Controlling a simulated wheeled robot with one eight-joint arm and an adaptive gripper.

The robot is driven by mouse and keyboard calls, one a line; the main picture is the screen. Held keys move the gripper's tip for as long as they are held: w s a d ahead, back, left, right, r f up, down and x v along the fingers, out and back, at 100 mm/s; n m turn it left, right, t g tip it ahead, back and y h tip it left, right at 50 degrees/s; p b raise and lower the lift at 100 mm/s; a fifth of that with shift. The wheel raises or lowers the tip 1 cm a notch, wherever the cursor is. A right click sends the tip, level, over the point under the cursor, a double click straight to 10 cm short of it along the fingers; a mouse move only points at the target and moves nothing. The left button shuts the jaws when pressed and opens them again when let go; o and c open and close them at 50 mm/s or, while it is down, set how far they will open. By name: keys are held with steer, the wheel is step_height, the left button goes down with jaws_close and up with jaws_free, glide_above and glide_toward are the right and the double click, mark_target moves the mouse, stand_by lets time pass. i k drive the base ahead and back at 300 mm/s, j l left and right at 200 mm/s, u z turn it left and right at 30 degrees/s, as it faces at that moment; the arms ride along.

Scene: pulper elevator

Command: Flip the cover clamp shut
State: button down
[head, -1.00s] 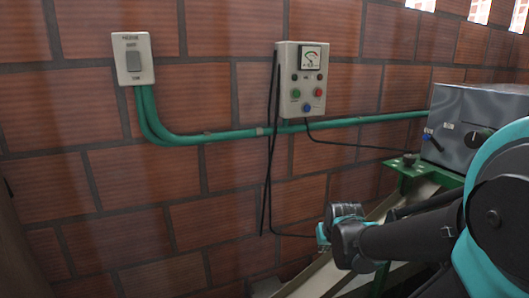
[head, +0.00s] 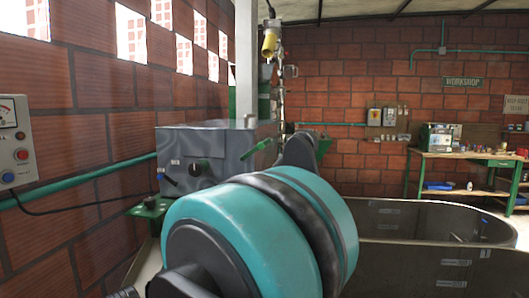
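A grey metal machine housing (head: 205,150) stands left of centre in the head view. I cannot tell which part is the cover clamp, or whether a clamp is open or shut. My teal and black arm fills the lower middle and hides the lower part of the machine. My gripper is not in view.
A control box (head: 14,148) with a gauge hangs on the brick wall at left. A large dark tank (head: 430,258) fills the lower right, close to my arm. A workbench (head: 462,157) with tools stands at the back right. A yellow hanging fitting (head: 269,40) is above centre.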

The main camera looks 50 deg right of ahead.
mark_target(260, 145)
steer(key=z, duration=1.55)
